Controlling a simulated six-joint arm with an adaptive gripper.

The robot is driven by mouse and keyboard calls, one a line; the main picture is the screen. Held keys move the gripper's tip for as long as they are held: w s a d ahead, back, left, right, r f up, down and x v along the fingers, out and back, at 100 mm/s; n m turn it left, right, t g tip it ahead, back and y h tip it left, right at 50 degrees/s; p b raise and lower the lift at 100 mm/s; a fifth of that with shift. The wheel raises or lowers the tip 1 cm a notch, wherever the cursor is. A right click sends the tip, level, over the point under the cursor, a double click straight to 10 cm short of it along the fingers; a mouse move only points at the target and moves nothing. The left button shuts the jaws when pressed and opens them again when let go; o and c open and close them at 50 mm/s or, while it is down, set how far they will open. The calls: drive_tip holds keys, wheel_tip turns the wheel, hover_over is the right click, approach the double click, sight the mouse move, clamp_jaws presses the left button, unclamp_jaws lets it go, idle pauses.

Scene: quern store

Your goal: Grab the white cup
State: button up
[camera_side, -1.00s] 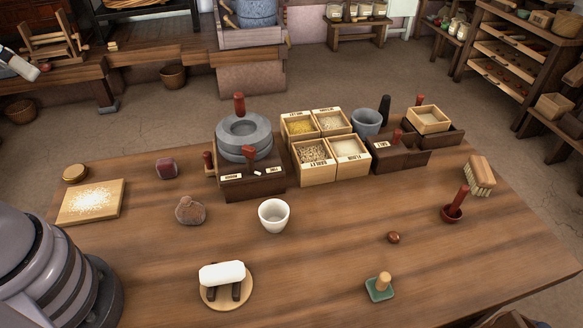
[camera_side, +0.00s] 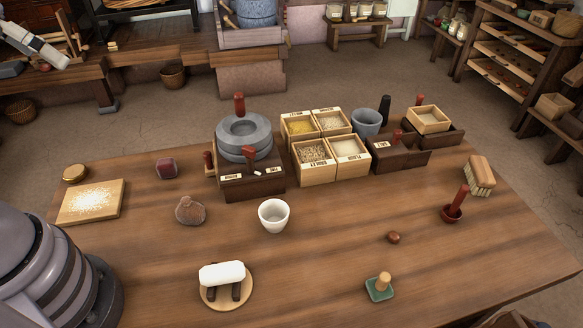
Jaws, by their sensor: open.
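The white cup (camera_side: 274,217) stands upright on the wooden table (camera_side: 330,245), a little left of the picture's middle. Its open top faces up and it looks empty. Nothing touches it. A grey-white link of my arm (camera_side: 34,42) shows at the upper left, far from the cup. My gripper's fingers cannot be made out in this view.
Behind the cup are a stone quern (camera_side: 243,137) and grain boxes (camera_side: 314,153). A brown stone (camera_side: 190,211) lies to its left. A white roller (camera_side: 222,273) on a round board sits in front. The table right of the cup is clear up to a small brown ball (camera_side: 393,237).

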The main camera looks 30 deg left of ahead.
drive_tip(key=w+d+f+m+t+h, duration=0.1)
drive_tip(key=w+d+f, duration=0.55)
drive_tip(key=w, duration=0.25)
drive_tip(key=w+d+f+t+h, duration=0.1)
drive_tip(key=w+d+f+t, duration=0.1)
drive_tip(key=w+d+f, duration=0.5)
drive_tip(key=m+t+h, duration=0.1)
drive_tip(key=m+t, duration=0.1)
approach(284, 209)
drive_tip(key=w+a+r, duration=0.2)
drive_tip(key=w+r, duration=0.1)
drive_tip(key=shift+m+t+h, duration=0.4)
drive_tip(key=shift+m+h, duration=0.2)
drive_tip(key=shift+h, duration=0.1)
drive_tip(key=s+f, duration=0.1)
drive_tip(key=f, duration=0.1)
drive_tip(key=s+d+f, duration=0.1)
drive_tip(key=s+f, duration=0.1)
drive_tip(key=shift+s+f, duration=0.1)
drive_tip(key=shift+s, duration=0.2)
drive_tip(key=x, duration=0.7)
drive_tip(key=shift+w+d, duration=0.1)
drive_tip(key=shift+w, duration=0.1)
drive_tip(key=c, duration=1.3)
drive_tip(key=shift+o, duration=0.2)
